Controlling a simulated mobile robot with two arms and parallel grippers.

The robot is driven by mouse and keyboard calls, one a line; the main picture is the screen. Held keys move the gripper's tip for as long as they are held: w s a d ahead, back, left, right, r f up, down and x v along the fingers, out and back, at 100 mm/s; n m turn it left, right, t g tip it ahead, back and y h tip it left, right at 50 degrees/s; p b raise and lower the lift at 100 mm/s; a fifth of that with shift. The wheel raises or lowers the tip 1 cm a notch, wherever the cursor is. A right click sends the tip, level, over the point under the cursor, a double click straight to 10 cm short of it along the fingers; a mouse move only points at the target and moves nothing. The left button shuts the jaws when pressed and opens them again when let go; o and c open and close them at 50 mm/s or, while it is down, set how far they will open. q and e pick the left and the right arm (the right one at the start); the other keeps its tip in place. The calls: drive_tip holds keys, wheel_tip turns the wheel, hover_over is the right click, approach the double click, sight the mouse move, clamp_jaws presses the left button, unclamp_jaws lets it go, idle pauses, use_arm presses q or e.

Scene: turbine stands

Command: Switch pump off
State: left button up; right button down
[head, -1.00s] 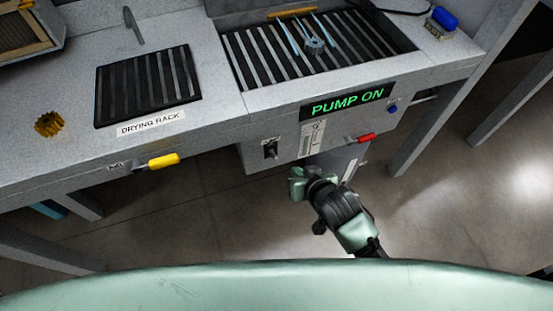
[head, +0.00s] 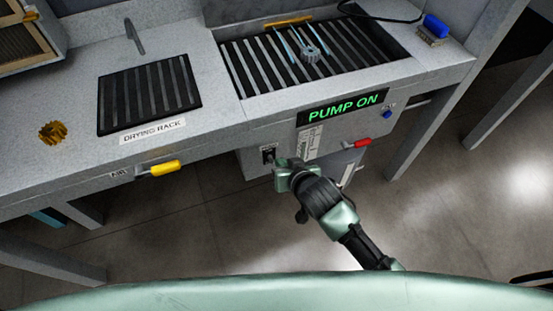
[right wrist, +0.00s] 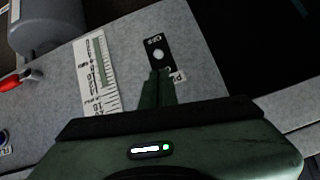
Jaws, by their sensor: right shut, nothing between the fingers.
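The pump switch (head: 268,154) is a small dark plate on the front panel of the sink unit, below and left of the lit sign (head: 345,106) that reads PUMP ON in green. In the right wrist view the black switch plate (right wrist: 160,42) shows a round pale knob end. My right gripper (head: 280,164) is shut and empty, with its tips close to the switch's lower part; in the wrist view its fingers (right wrist: 158,78) overlap the plate's near end. I cannot tell whether they touch the lever. My left gripper is not in view.
A gauge strip (right wrist: 97,75), a red handle (head: 357,143) and a blue button (head: 387,115) are right of the switch. A yellow handle (head: 165,168) is to the left. The grated basin (head: 236,72) holds a blue-grey part; a blue brush (head: 435,27) stands behind right.

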sight(272, 161)
drive_tip(key=shift+x, duration=2.3)
drive_tip(key=shift+s, duration=0.1)
drive_tip(key=shift+s+d+f+p, duration=0.15)
drive_tip(key=shift+s+f+p, duration=0.15)
drive_tip(key=shift+f, duration=0.3)
drive_tip(key=shift+s+d+f+p, duration=0.15)
drive_tip(key=shift+s+f, duration=0.25)
drive_tip(key=shift+f, duration=0.2)
drive_tip(key=shift+r, duration=0.1)
drive_tip(key=shift+r+p, duration=0.65)
drive_tip(key=shift+p, duration=0.25)
